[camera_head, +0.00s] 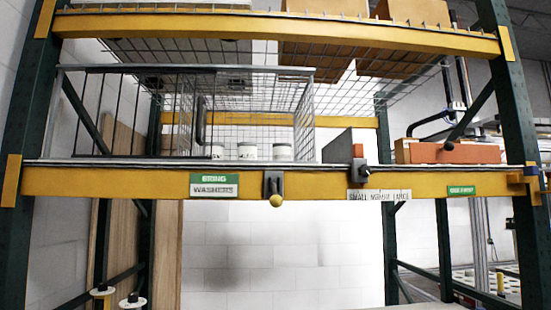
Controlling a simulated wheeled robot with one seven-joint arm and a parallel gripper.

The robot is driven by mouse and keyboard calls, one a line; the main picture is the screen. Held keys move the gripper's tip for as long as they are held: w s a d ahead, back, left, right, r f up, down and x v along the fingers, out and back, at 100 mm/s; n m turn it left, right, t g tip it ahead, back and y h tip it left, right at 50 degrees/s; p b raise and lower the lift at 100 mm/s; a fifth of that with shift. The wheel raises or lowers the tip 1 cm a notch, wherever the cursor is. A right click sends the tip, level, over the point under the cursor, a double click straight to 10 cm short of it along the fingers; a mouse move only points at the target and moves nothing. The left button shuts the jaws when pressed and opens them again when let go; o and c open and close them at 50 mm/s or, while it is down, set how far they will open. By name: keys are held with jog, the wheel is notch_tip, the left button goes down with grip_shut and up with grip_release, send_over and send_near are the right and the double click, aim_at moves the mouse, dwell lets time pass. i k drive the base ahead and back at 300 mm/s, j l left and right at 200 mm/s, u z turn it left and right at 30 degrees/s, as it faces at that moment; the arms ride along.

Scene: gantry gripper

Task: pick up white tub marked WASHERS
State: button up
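Several small white tubs stand in a row inside a wire cage (310,115) on the middle shelf: a left tub (216,151), partly hidden by the cage door's edge, a middle tub (247,151) and a right tub (282,152). Their own markings are too small to read. A label plate (214,190) on the yellow beam below them reads WASHERS in its lower line. The black-barred door panel (130,110) covers the left part of the cage front. The tubs show to the right of its handle (200,120). I cannot make out my gripper in this view.
The yellow shelf beam (120,181) runs along the front, with a dark bracket and yellow knob (275,190) below the tubs. A grey upright plate (338,147) and an orange block (455,152) stand right of the cage. A wire shelf with cardboard boxes (325,50) hangs above.

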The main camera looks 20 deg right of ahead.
aim_at(247, 150)
jog(key=i+l, duration=0.1)
jog(key=i+l+u, duration=0.15)
jog(key=i+u, duration=0.25)
jog(key=i+l+u, duration=0.15)
jog(key=u, duration=0.6)
